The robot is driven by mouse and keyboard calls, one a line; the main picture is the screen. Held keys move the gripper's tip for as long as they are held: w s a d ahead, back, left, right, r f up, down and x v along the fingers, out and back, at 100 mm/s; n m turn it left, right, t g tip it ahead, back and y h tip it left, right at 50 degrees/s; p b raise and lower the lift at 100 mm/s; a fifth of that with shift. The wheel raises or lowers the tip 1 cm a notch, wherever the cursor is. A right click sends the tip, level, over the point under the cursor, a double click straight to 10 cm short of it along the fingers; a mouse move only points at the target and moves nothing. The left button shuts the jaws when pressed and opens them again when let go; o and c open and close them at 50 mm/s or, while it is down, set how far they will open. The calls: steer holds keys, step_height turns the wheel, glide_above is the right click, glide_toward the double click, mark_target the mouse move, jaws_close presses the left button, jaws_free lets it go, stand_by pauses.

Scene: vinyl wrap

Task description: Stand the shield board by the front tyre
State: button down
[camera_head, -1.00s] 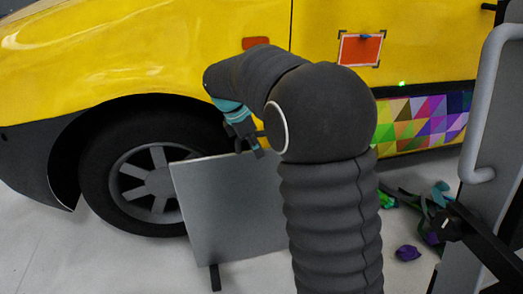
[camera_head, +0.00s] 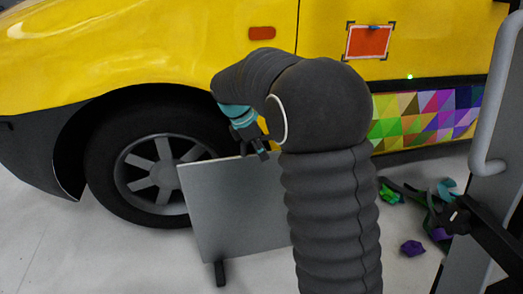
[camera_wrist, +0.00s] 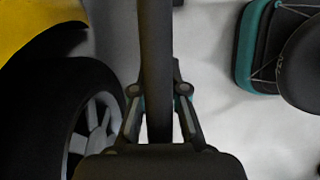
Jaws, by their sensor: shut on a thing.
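The grey shield board (camera_head: 232,208) stands upright in the head view, with a dark foot at its bottom left. It overlaps the right edge of the front tyre (camera_head: 108,172) in the picture. My gripper (camera_head: 262,148) is shut on the board's top edge. In the wrist view the board (camera_wrist: 155,60) is a dark narrow strip running between the fingers of my gripper (camera_wrist: 160,105). The front tyre (camera_wrist: 50,105) lies to the left there, apart from the board. My arm hides the board's right part in the head view. Whether its foot touches the floor, I cannot tell.
The yellow car body (camera_head: 150,45) rises behind. A red-orange patch (camera_head: 368,42) is on its door, above a multicoloured panel (camera_head: 425,115). Purple and green scraps (camera_head: 412,248) lie on the floor at right. A grey cart handle (camera_head: 490,100) stands at the right edge. Pale floor is clear at front left.

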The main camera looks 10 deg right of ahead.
steer(key=c, duration=1.2)
jaws_free()
steer(key=p+v, duration=0.2)
steer(key=v, duration=1)
steer(key=shift+s+r, duration=0.15)
steer(key=shift+r, duration=0.05)
steer(key=s+d+r+m+t+y, duration=0.15)
steer(key=s+m, duration=0.25)
steer(key=s, duration=0.4)
steer(key=s+d+r+m+t+y, duration=0.1)
steer(key=s+d+m, duration=0.1)
steer(key=s+m, duration=0.45)
steer(key=s+f+m+t+y, duration=0.1)
steer(key=s+f+m, duration=0.2)
steer(key=s, duration=0.5)
steer(key=s+f+m+t+y, duration=0.1)
steer(key=s+f+m+t, duration=0.1)
steer(key=s, duration=0.5)
steer(key=shift+s+d+f+m, duration=0.35)
steer(key=shift+d+f+m, duration=0.2)
steer(key=shift+m, duration=0.7)
